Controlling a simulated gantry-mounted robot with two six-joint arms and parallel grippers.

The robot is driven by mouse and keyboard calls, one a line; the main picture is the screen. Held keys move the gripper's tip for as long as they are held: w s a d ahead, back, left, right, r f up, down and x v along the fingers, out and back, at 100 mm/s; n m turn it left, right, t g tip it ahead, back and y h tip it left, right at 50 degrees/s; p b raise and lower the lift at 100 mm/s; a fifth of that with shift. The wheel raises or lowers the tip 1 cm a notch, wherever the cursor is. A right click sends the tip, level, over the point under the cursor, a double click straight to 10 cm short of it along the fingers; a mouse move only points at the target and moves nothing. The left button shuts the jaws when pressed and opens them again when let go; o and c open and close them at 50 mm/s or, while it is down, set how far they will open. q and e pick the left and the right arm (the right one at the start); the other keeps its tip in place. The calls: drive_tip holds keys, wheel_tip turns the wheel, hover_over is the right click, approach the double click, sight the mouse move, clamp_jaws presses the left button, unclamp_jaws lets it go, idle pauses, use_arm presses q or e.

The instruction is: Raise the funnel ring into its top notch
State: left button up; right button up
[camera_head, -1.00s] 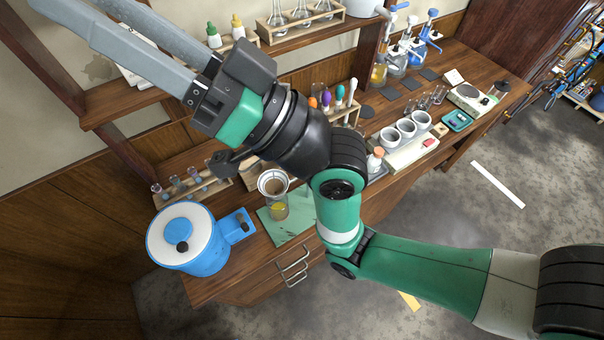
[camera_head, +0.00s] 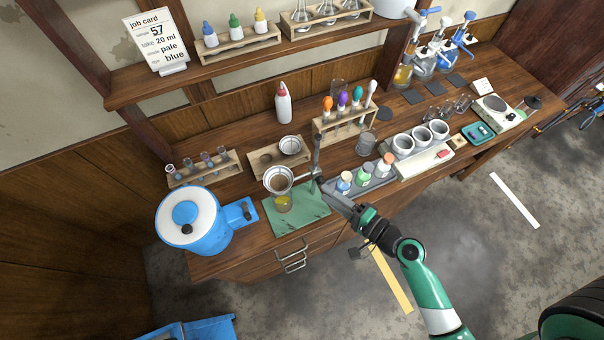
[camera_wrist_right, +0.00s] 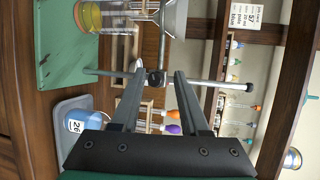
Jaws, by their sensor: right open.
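The funnel (camera_head: 279,179) sits in its ring on the stand's upright rod (camera_head: 317,155), above a beaker (camera_head: 284,203) with yellow liquid. The stand's base is a green plate (camera_head: 312,205). In the right wrist view, which lies on its side, the ring's dark clamp (camera_wrist_right: 157,78) is on the rod (camera_wrist_right: 215,83), with the funnel (camera_wrist_right: 174,17) beyond. My right gripper (camera_head: 324,185) is open at the rod. In its wrist view the fingertips (camera_wrist_right: 160,74) lie on either side of the clamp; contact cannot be told. The top notch cannot be made out. My left gripper is not in view.
A tray of small bottles (camera_head: 372,187) stands close to the right of the stand. A blue container (camera_head: 190,228) stands to the left. A rack with coloured droppers (camera_head: 345,125) and a small wooden rack (camera_head: 262,160) stand behind. A shelf (camera_head: 250,60) runs above the bench.

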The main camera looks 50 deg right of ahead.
sight(301, 175)
drive_tip(key=w, duration=0.3)
drive_tip(key=w+f, duration=0.1)
drive_tip(key=w, duration=0.6)
drive_tip(key=shift+w+f+p, duration=0.25)
drive_tip(key=shift+f+p, duration=0.05)
drive_tip(key=shift+f, duration=0.05)
clamp_jaws()
idle(0.8)
